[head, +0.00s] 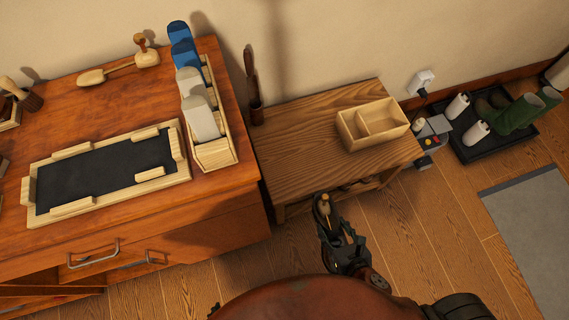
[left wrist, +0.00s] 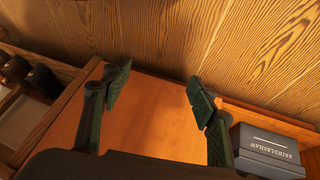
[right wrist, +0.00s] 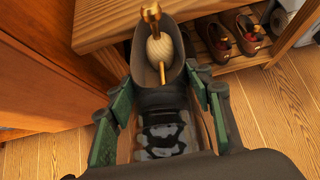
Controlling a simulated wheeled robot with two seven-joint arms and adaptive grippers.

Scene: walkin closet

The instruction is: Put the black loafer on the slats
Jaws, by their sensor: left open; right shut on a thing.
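My right gripper (right wrist: 162,84) is shut on the black loafer (right wrist: 158,98), its fingers on either side of the shoe. A shoe tree with a brass knob (right wrist: 151,13) sticks out of the loafer's opening. In the head view my right gripper (head: 328,212) is just in front of the wooden bench, and the loafer is small and dark there. The slats (right wrist: 268,58) form a low shelf under the bench, ahead and to the right of the held loafer in the right wrist view. My left gripper (left wrist: 158,80) is open and empty.
Other shoes (right wrist: 250,35) with shoe trees stand on the slats. The bench top (head: 295,150) overhangs the shelf and carries a divided wooden box (head: 350,130). A dresser (head: 110,110) stands left. A dark boot tray (head: 500,140) lies right. The left wrist view shows a dark box (left wrist: 265,150).

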